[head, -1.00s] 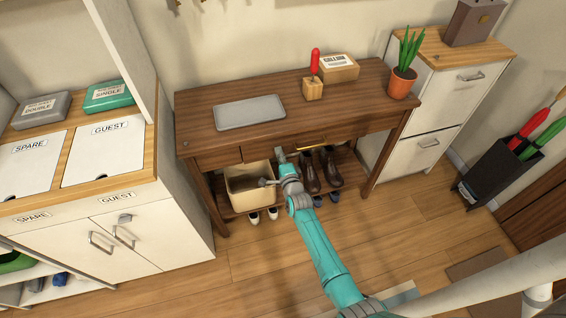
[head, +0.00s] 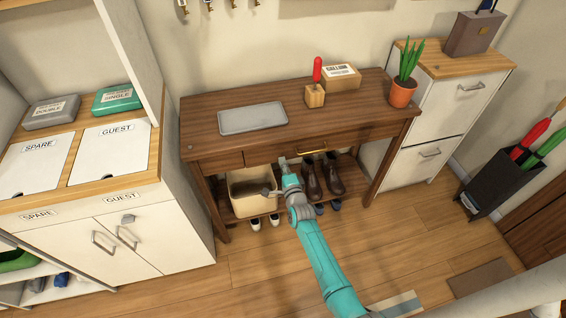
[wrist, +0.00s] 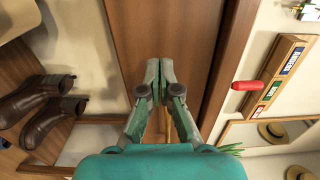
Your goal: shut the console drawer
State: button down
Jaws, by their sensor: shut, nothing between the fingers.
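The wooden console (head: 205,140) stands against the wall. Its drawer front (head: 350,133) lies under the top and has a brass handle (head: 312,151). The drawer looks nearly flush with the console, but I cannot tell whether a small gap remains. My gripper (head: 283,161) is at the lower part of the drawer front, left of the handle. In the wrist view my gripper (wrist: 160,68) has its fingertips together and empty, facing the brown drawer front (wrist: 125,30). Contact is unclear. The handle (wrist: 170,125) shows partly behind the fingers.
On the console are a grey tray (head: 252,117), a wooden block with a red-handled item (head: 315,96), a cardboard box (head: 342,82) and a potted plant (head: 403,93). Below are a beige bin (head: 240,200) and brown boots (head: 311,180). White cabinets flank it.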

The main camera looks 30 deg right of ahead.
jog(key=v, duration=1.1)
jog(key=s+a+r+n+g+y, duration=0.1)
jog(key=s+a+n, duration=0.4)
jog(key=s, duration=0.8)
jog(key=s+a+r+n+y, duration=0.15)
jog(key=s+a+n, duration=0.3)
jog(key=s, duration=0.75)
jog(key=s+a+r+n+g+y, duration=0.1)
jog(key=s+a+r+n, duration=0.3)
jog(key=s+r+n, duration=0.7)
jog(key=s+r+y, duration=0.1)
jog(key=s+r, duration=0.3)
jog(key=s, duration=0.4)
jog(key=shift+s+r+n+g, duration=0.15)
jog(key=shift+r+n+g, duration=0.15)
jog(key=shift+r+n, duration=0.05)
jog(key=shift+a+y, duration=0.1)
jog(key=shift+y, duration=0.15)
